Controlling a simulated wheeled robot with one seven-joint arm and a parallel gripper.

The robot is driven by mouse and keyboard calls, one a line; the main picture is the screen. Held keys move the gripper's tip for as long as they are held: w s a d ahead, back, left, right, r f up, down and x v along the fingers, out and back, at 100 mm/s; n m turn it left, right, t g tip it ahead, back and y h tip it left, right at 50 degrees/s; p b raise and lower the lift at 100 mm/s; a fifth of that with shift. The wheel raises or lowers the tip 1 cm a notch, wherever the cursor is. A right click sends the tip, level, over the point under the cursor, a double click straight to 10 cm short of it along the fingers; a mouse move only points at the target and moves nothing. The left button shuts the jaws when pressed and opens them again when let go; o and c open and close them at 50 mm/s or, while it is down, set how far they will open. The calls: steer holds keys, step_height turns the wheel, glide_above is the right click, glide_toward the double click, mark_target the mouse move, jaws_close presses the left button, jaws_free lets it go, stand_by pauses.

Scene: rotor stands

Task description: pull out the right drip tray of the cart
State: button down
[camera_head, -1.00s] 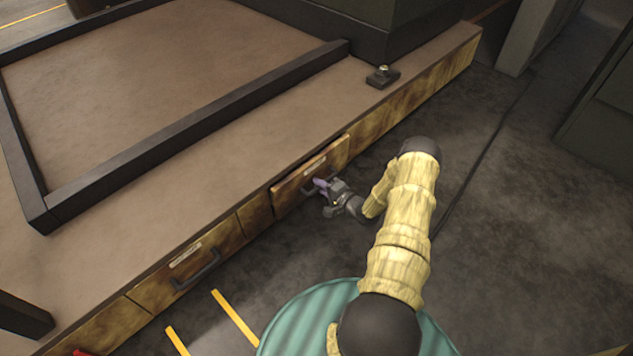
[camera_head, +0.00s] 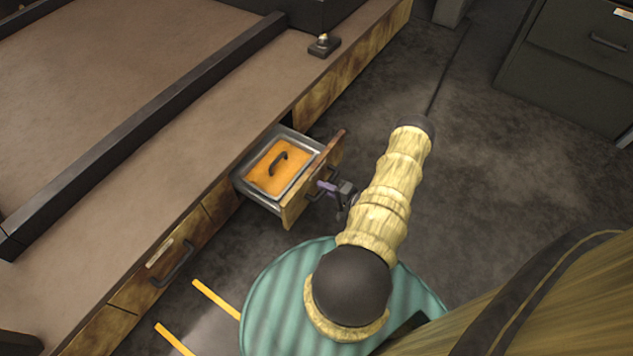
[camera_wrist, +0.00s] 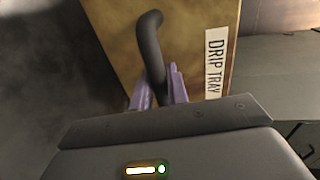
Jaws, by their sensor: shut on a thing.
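The right drip tray (camera_head: 313,176) of the cart (camera_head: 150,130) stands pulled out from the cart's side in the head view. Inside it lies an orange panel (camera_head: 272,168) with a dark handle, within a grey metal rim. My gripper (camera_head: 328,187) is at the tray's front and shut on its dark handle. In the wrist view the purple fingers (camera_wrist: 158,86) sit on either side of the dark curved handle (camera_wrist: 149,45). A white label (camera_wrist: 215,62) reading DRIP TRAY is beside it on the wooden front.
A second, closed drawer with a dark handle (camera_head: 174,264) is to the left on the same side. A dark cabinet (camera_head: 570,65) stands at the upper right. Yellow floor stripes (camera_head: 217,299) lie at lower left. Open grey floor (camera_head: 480,190) is to the right.

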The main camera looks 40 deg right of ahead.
steer(key=shift+s, duration=0.15)
steer(key=c, duration=1.4)
jaws_free()
steer(key=shift+c, duration=0.2)
steer(key=p+v, duration=0.5)
steer(key=v, duration=1.2)
steer(key=shift+s, duration=0.2)
